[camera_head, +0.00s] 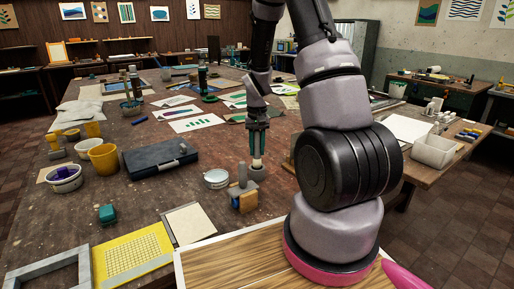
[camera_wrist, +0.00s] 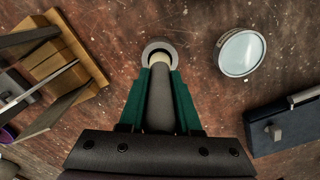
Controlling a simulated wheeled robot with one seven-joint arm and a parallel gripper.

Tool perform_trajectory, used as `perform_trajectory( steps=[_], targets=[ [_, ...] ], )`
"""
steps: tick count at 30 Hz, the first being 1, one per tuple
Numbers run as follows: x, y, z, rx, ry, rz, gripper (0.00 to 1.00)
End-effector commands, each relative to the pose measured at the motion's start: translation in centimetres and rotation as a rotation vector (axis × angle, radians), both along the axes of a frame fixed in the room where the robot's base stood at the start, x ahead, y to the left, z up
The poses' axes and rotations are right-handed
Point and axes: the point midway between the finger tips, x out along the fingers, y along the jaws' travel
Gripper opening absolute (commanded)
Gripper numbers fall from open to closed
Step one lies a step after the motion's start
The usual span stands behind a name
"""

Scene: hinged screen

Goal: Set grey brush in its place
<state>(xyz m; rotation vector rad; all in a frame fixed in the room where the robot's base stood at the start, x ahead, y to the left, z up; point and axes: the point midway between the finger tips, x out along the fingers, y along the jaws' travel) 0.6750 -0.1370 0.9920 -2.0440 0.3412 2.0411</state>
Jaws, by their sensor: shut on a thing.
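My gripper (camera_head: 258,148) points down over the big brown table, its green fingers shut on the grey brush. In the wrist view, the brush (camera_wrist: 160,105) lies as a grey shaft between the fingertips, with a cream part at its far end. Its cream end also shows in the head view (camera_head: 257,163) just below the fingers. A round grey ring-shaped piece (camera_wrist: 158,46) surrounds that end in the wrist view. It sits under the brush in the head view (camera_head: 257,174). Whether the brush is inside it or just above it, I cannot tell.
A wooden block with grey tools (camera_head: 243,197) stands close in front of the brush. A round pale tin (camera_head: 216,179) and a dark blue case (camera_head: 160,159) lie to the left. Yellow cups (camera_head: 103,158) and printed sheets (camera_head: 190,118) are farther off.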

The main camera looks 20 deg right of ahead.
Motion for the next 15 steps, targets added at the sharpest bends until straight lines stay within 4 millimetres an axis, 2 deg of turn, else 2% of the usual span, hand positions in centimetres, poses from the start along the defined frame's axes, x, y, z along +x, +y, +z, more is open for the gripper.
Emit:
perform_trajectory(
  steps=[15],
  targets=[
    [0.0,0.0,-1.6,0.0,0.001,-0.001,0.0]
  ],
)
